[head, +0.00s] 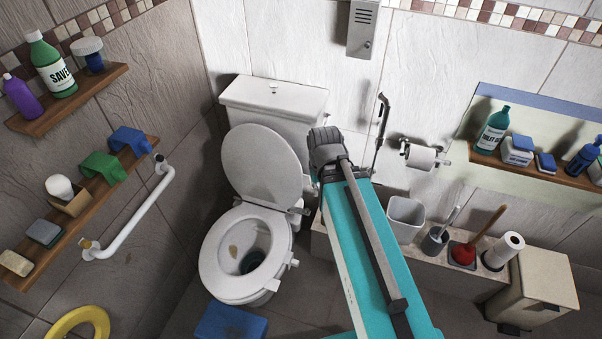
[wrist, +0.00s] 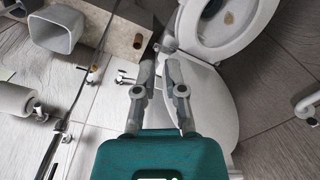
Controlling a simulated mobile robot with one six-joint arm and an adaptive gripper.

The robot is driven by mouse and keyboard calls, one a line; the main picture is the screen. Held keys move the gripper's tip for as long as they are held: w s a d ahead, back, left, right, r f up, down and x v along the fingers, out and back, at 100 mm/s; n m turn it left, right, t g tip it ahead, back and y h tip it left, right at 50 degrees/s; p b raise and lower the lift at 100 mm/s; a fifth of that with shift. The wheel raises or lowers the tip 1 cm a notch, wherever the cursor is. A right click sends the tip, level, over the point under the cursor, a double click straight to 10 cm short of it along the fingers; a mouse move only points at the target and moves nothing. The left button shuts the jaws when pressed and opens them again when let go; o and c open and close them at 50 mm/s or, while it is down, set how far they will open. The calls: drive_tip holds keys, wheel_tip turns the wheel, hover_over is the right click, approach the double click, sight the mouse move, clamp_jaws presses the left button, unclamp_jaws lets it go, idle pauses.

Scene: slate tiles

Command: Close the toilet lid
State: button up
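The white toilet (head: 245,250) stands left of centre in the head view, with its seat (head: 213,262) down. Its lid (head: 262,165) is raised and leans back against the cistern (head: 272,98). In the wrist view the seat (wrist: 250,45) is at the top right and the lid (wrist: 217,105) lies just right of my fingers. My gripper (wrist: 160,72) is empty, its two fingers apart with a gap between them. It is close beside the lid's edge; I cannot tell whether it touches. In the head view my teal arm hides most of the gripper.
A grey bin (head: 405,218), a toilet brush (head: 438,238) and a red plunger (head: 463,253) stand on a ledge at the right. A paper roll (head: 421,157) hangs above. A white grab bar (head: 135,218) is on the left wall. A blue box (head: 231,322) lies before the toilet.

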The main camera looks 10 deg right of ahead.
drive_tip(key=w+f+y+b, duration=0.1)
drive_tip(key=w+f+b, duration=0.1)
drive_tip(key=w+a+f+y+b, duration=0.1)
drive_tip(key=f+b, duration=0.1)
drive_tip(key=b, duration=0.1)
drive_tip(key=w+f+m+y+b, duration=0.1)
drive_tip(key=w+f+b, duration=0.1)
drive_tip(key=f, duration=0.1)
drive_tip(key=shift+w+a+t+y+b, duration=0.3)
drive_tip(key=shift+a, duration=0.05)
clamp_jaws()
drive_tip(key=w+d+f+m+t+y+b, duration=0.15)
drive_tip(key=w+f+y+b, duration=0.25)
drive_tip(key=w+b, duration=0.4)
drive_tip(key=w+d+f+m+t+y+b, duration=0.1)
drive_tip(key=w+d+f+t+y+b, duration=0.15)
drive_tip(key=w+y+b, duration=0.55)
drive_tip(key=w+d+f+m+t+b, duration=0.1)
drive_tip(key=w+d+m+t+b, duration=0.1)
drive_tip(key=d+b, duration=0.4)
drive_tip(key=w+t+b, duration=0.1)
drive_tip(key=t+b, duration=0.1)
drive_tip(key=b, duration=0.1)
drive_tip(key=shift+w, duration=0.25)
drive_tip(key=shift+a, duration=0.1)
drive_tip(key=x, duration=0.9)
drive_tip(key=shift+w+a, duration=0.2)
drive_tip(key=shift+a, duration=0.05)
